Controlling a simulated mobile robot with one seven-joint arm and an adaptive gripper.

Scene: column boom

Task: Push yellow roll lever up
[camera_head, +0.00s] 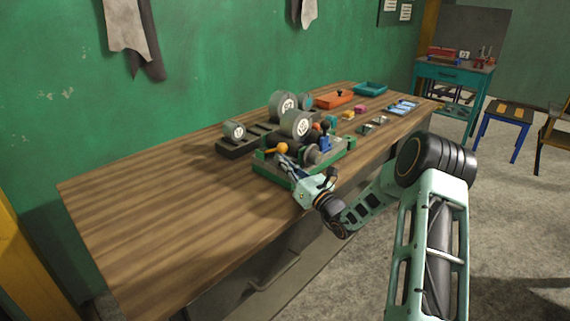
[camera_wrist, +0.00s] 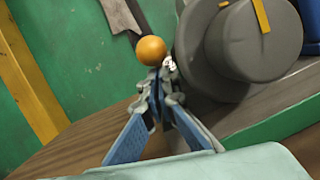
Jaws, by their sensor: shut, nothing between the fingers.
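The yellow roll lever shows as an orange-yellow ball knob (camera_head: 282,147) at the left end of a green-framed device on the workbench. In the wrist view the knob (camera_wrist: 151,50) stands just beyond my fingertips. My gripper (camera_head: 285,160) is shut and empty, with its tips close below the knob. It also shows in the wrist view (camera_wrist: 158,88), where its blue-padded fingers meet at the tips. I cannot tell whether the tips touch the knob. The lever's stem is hidden behind the fingers.
The green device base (camera_head: 268,172) carries grey rollers (camera_head: 296,125), with a grey drum (camera_wrist: 252,42) right of my fingers in the wrist view. A dark rack (camera_head: 240,147) stands behind left. An orange tray (camera_head: 333,99) lies farther back. The wooden bench (camera_head: 150,205) is clear at left.

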